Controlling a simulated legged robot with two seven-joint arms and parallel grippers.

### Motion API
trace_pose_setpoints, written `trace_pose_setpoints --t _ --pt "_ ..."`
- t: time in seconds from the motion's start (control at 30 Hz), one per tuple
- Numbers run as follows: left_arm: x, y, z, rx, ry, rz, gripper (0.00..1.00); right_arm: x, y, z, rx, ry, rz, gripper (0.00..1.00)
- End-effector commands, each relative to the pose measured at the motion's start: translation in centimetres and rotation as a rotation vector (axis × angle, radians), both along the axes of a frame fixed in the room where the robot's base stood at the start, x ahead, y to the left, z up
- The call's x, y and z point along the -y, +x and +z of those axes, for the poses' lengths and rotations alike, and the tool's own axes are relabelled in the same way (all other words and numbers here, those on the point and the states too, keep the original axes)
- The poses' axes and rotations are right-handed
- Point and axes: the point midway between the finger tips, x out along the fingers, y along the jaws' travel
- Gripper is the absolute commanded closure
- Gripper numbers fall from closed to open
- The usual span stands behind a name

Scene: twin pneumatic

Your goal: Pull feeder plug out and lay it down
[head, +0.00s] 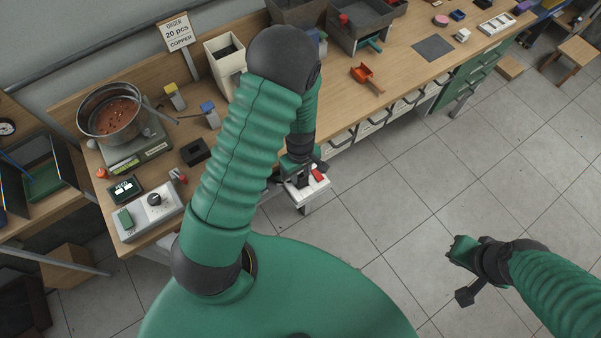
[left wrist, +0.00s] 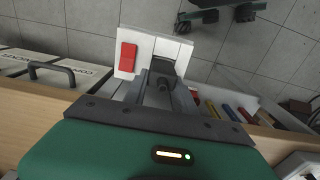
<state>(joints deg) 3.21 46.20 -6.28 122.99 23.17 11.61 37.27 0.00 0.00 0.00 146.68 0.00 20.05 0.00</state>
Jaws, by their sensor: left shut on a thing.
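My left gripper (head: 303,178) points down at the bench's front edge, over a white socket block (head: 313,192) with a red switch (head: 318,175). In the left wrist view, the socket block (left wrist: 143,45) and its red switch (left wrist: 128,57) lie just beyond my left fingers (left wrist: 160,92). My left fingers are shut on a dark plug (left wrist: 163,68), mostly hidden between them. The plug is against or right above the block; I cannot tell whether it is seated. My right gripper (head: 461,272) hangs over the floor, away from the bench; its finger gap is unclear.
A feeder bowl (head: 115,115) with copper-coloured pieces and a control box (head: 149,210) with a knob stand on the left bench. An orange scoop (head: 366,78) and a dark mat (head: 433,48) lie further right. In the left wrist view, an open drawer (left wrist: 240,110) holds coloured items.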

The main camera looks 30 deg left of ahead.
Motion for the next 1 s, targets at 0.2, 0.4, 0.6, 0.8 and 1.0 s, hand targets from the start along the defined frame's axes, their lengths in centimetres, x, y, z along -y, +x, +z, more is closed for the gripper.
trace_pose_setpoints --t 0.2,0.4,0.6,0.8,1.0 --pt "0.0 -0.1 0.6 -0.002 0.0 -0.001 1.0 0.0 0.0 0.6 0.0 0.0 0.0 1.0" --pt "0.1 -0.1 1.1 -0.003 -0.001 -0.001 1.0 0.0 0.0 1.1 0.0 0.0 0.0 1.0" --pt "0.0 -0.1 1.6 -0.004 -0.001 -0.001 1.0 0.0 0.0 1.5 0.0 0.0 0.0 1.0" --pt "0.1 -0.1 2.0 -0.004 -0.001 -0.001 1.0 0.0 0.0 2.0 0.0 0.0 0.0 1.0" --pt "0.1 -0.1 2.5 -0.004 -0.001 -0.001 1.0 0.0 0.0 2.4 0.0 0.0 0.0 1.0"
